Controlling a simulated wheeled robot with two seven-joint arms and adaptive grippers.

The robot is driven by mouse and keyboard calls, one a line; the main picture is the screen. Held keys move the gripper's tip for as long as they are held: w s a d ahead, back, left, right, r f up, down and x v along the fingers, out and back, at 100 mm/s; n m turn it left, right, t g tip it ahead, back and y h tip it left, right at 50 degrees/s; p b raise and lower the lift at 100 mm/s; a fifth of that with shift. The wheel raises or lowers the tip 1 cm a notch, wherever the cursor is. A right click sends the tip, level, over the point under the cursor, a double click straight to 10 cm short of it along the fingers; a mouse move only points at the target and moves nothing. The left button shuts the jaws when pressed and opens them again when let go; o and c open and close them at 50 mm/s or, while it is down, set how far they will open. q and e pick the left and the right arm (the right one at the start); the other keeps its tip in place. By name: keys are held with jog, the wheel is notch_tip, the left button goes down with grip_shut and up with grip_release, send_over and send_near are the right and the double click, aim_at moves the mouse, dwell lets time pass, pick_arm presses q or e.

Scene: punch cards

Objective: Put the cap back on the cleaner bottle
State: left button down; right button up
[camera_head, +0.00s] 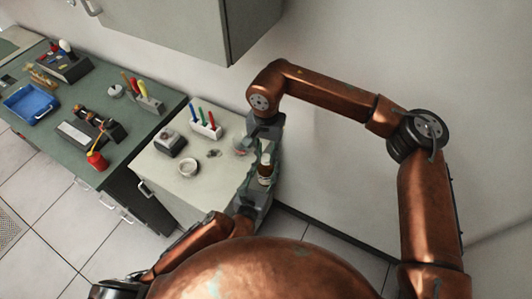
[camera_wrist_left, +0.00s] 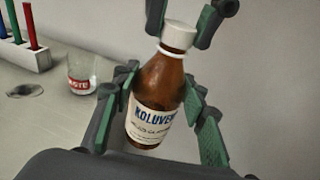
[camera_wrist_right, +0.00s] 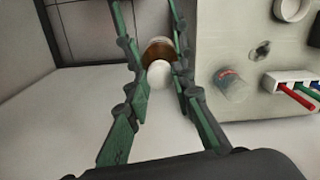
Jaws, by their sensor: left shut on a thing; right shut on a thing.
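The brown cleaner bottle (camera_wrist_left: 158,92) has a white KOLUVEK label and stands slightly tilted in the left wrist view. My left gripper (camera_wrist_left: 160,80) is shut around its body; it also shows low in the head view (camera_head: 250,200). The white cap (camera_wrist_left: 179,35) is at the top of the bottle neck, in line with it. I cannot tell whether it is screwed down. My right gripper (camera_head: 267,138) comes from above and is shut on the cap. In the right wrist view, the cap (camera_wrist_right: 158,73) is between the fingers, with the brown bottle shoulder (camera_wrist_right: 160,48) beyond it.
The bottle is at the right end of the pale worktop (camera_head: 215,180). A clear glass with a red label (camera_wrist_left: 82,72), a white dish (camera_head: 188,169) and a white rack of coloured pens (camera_head: 205,127) stand to its left. The wall is close behind.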

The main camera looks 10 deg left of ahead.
jog(key=m, duration=3.6)
jog(key=shift+w, duration=0.1)
jog(key=m, duration=0.3)
jog(key=shift+m, duration=0.4)
jog(key=m, duration=0.6)
jog(key=shift+f, duration=0.1)
jog(key=m, duration=0.6)
jog(key=o, duration=0.7)
jog(key=shift+o, duration=0.2)
